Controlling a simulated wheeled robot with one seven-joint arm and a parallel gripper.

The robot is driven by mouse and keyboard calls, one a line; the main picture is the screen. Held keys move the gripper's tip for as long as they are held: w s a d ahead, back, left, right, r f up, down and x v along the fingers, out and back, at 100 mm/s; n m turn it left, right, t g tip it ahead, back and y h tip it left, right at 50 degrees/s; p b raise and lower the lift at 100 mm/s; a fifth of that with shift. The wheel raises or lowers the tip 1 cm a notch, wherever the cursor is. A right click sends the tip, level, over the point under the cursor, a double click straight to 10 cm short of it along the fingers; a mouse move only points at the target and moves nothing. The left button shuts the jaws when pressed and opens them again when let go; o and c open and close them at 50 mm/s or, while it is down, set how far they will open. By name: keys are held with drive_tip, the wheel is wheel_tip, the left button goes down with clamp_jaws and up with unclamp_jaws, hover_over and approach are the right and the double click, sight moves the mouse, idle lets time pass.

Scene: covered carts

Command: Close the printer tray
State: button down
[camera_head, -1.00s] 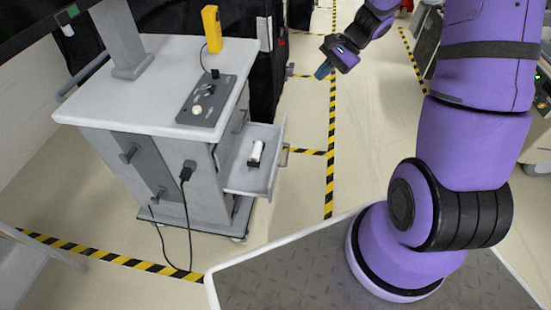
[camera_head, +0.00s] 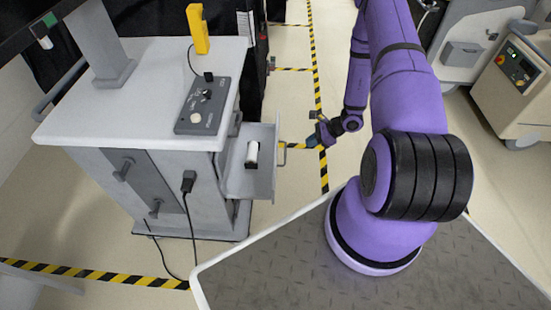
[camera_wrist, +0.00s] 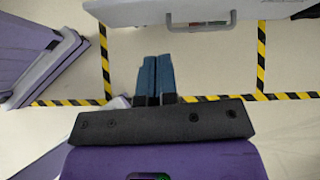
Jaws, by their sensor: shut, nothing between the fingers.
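The printer tray (camera_head: 266,190) is a grey pull-out drawer on the right side of a cart, and it stands open. A white roll with a dark end (camera_head: 252,153) lies in it. The tray's handle (camera_head: 283,154) is on its outer right face. My gripper (camera_head: 312,143) is shut and empty, a little to the right of the handle and apart from it. In the wrist view my gripper's blue fingers (camera_wrist: 157,78) are together, and the tray handle (camera_wrist: 203,22) shows ahead of them, at the top and slightly right.
The cart (camera_head: 140,110) carries a control panel (camera_head: 205,105) and a yellow device (camera_head: 198,28) on top. A black cable hangs from its front. Yellow-black tape (camera_head: 317,80) marks the floor. A beige machine (camera_head: 512,85) stands at the right. Open floor lies right of the tray.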

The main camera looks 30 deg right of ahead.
drive_tip(key=w+a+f+m, duration=0.1)
drive_tip(key=w+a+f, duration=0.4)
drive_tip(key=a+f, duration=0.4)
drive_tip(key=shift+a+f, duration=0.35)
drive_tip(key=shift+f, duration=0.65)
drive_tip(key=w+a, duration=0.8)
drive_tip(key=a, duration=0.4)
drive_tip(key=shift+w+a, duration=0.15)
drive_tip(key=shift+a, duration=0.05)
